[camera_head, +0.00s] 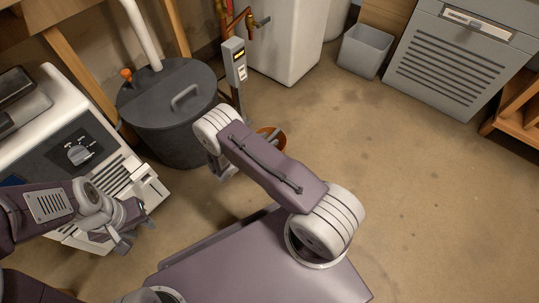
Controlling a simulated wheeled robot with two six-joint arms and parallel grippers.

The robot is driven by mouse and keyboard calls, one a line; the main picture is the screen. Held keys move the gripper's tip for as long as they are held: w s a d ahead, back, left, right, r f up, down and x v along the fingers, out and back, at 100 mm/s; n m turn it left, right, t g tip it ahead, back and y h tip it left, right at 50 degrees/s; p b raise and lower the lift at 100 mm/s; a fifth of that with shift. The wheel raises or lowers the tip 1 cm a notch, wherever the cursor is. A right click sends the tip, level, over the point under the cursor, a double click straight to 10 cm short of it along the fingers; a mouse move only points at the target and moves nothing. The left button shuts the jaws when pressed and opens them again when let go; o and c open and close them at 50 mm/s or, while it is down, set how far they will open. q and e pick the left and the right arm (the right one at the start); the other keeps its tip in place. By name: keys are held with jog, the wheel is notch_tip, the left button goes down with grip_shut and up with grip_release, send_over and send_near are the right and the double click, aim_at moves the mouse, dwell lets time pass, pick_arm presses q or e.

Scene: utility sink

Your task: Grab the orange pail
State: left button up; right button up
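The orange pail (278,137) stands on the floor near the middle of the view. My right forearm covers much of it, and only part of its rim and inside shows. My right gripper (222,170) is at the far end of that arm, left of the pail and apart from it in the picture. It is mostly hidden under the wrist, so its fingers cannot be made out. My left gripper (134,233) is at the left, in front of the white machine. Its fingers look spread, with nothing between them.
A dark lidded sump basin (165,125) with a white pipe stands behind my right wrist. A white machine (75,150) is at the left. A white tank (285,40), a grey bin (364,50) and a grey louvred unit (450,65) line the back. The floor at the right is clear.

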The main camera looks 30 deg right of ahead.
jog(key=shift+w+d+f, duration=0.25)
jog(key=shift+d+f, duration=0.25)
jog(key=shift+d, duration=0.05)
jog(key=shift+w+d+r, duration=0.1)
jog(key=shift+d+r, duration=0.05)
jog(key=shift+r, duration=0.05)
grip_shut()
dwell(0.8)
